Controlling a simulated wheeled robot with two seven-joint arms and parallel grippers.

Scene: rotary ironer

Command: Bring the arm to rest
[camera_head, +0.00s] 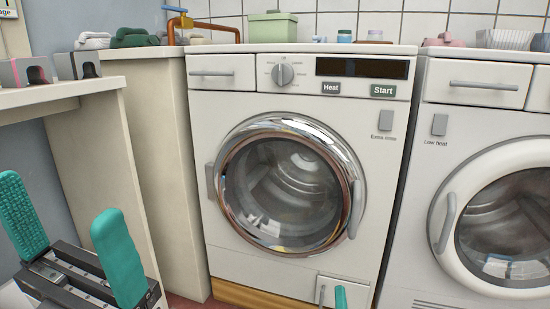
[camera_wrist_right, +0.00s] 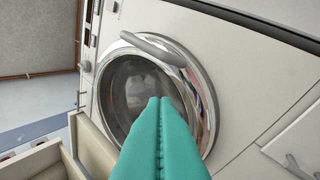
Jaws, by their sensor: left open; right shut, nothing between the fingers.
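My left gripper (camera_head: 72,245) is at the lower left of the head view, with its two teal fingers wide apart and nothing between them. Only a teal fingertip of my right gripper (camera_head: 340,296) shows at the bottom of the head view, in front of the small flap at the washer's lower right. In the right wrist view my right gripper (camera_wrist_right: 161,102) has its teal fingers pressed together, empty. Behind them is a round chrome-rimmed door; contact with it cannot be told.
A white washer (camera_head: 230,110) with a closed round door (camera_head: 285,185) stands in the middle. A second machine (camera_head: 480,120) is at the right. A shelf (camera_head: 50,95) and a cabinet (camera_head: 150,150) are at the left. A green box (camera_head: 272,27) and folded cloths stand at the back.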

